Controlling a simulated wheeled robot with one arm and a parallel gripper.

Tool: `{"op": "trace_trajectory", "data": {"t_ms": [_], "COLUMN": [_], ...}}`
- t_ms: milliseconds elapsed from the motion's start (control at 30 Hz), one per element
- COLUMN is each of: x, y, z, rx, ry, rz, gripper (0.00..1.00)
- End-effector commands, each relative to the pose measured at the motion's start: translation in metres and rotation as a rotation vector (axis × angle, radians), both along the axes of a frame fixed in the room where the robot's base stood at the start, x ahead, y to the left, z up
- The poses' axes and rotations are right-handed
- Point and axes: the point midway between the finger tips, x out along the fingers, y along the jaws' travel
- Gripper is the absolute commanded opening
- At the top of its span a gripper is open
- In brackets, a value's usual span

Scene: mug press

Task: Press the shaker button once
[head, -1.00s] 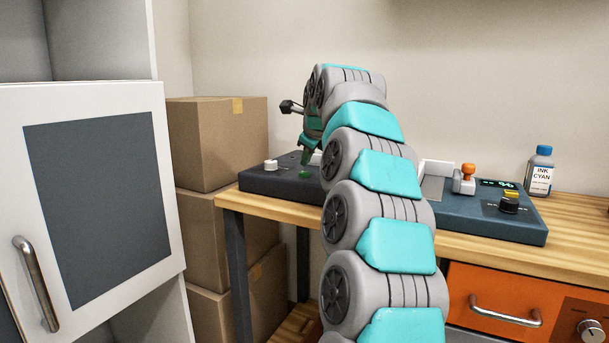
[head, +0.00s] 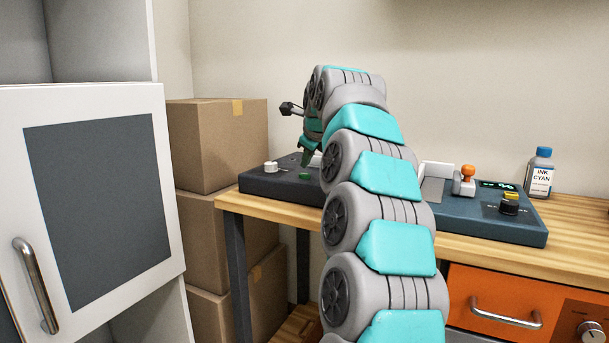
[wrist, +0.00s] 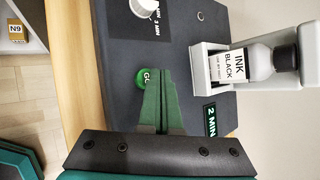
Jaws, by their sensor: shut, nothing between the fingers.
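The shaker is a dark grey box (head: 262,183) at the left end of the wooden table. Its green button (head: 305,177) shows just below my fingertips in the head view. In the wrist view the green button (wrist: 143,78), lettered in white, is partly covered by my left finger. My gripper (wrist: 163,72) is shut and empty, pointing down at the shaker top beside the button. Its tips (head: 306,162) appear close above the button; I cannot tell whether they touch. A white dial (wrist: 144,8) and a "2 MIN" display (wrist: 211,120) are on the shaker.
To the right stand a blue-grey device (head: 520,226) and a cyan ink bottle (head: 540,174). Cardboard boxes (head: 217,145) are stacked left of the table, near a cabinet door (head: 98,205).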

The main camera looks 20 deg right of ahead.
Motion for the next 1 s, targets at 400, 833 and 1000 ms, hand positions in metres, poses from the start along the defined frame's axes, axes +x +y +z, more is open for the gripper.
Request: {"op": "trace_trajectory", "data": {"t_ms": [400, 833, 1000], "x": [0.0000, -0.0001, -0.0002], "y": [0.0000, -0.0001, 0.0000], "z": [0.0000, -0.0060, -0.0092], "rx": [0.000, 0.000, 0.000], "ry": [0.000, 0.000, 0.000], "rz": [0.000, 0.000, 0.000], "gripper": [0.00, 0.00, 0.00]}}
